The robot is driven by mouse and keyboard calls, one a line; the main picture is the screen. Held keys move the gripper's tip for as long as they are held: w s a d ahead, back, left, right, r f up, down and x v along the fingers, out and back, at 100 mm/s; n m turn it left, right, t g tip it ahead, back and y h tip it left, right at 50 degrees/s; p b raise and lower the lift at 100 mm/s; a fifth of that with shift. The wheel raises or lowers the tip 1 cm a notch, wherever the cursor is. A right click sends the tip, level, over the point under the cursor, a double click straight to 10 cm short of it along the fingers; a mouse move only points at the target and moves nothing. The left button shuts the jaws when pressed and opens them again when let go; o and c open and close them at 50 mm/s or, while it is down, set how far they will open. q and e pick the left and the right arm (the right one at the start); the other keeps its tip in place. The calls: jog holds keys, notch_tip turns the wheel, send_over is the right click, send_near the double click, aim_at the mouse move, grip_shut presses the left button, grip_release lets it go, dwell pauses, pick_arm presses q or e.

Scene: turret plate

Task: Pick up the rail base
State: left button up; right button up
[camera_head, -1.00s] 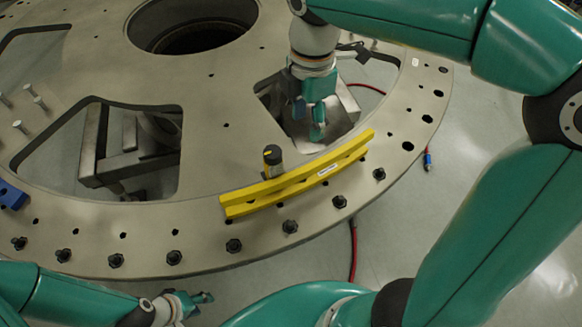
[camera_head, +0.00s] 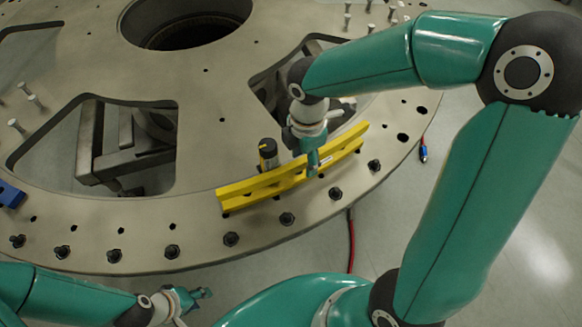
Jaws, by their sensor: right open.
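The rail base is most likely the yellow curved bar (camera_head: 250,190) lying along the rim of the round plate (camera_head: 190,220), at its front right. My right gripper (camera_head: 312,165) points down at the bar's right half and hides part of it. It is open, and I cannot tell whether its fingers touch the bar or stand around it. My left gripper (camera_head: 200,294) is low at the left, in front of the plate and well apart from the bar. Whether its fingers are open or shut is not clear.
A black and yellow cylinder (camera_head: 268,154) stands just behind the bar. Black bolts (camera_head: 231,239) line the plate's front rim. A blue block (camera_head: 10,195) sits at the left edge. The plate has large cutouts, and a red hose (camera_head: 351,240) hangs below.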

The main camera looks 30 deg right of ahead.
jog(key=shift+f, duration=0.65)
grip_shut()
jog(key=shift+w+r, duration=0.15)
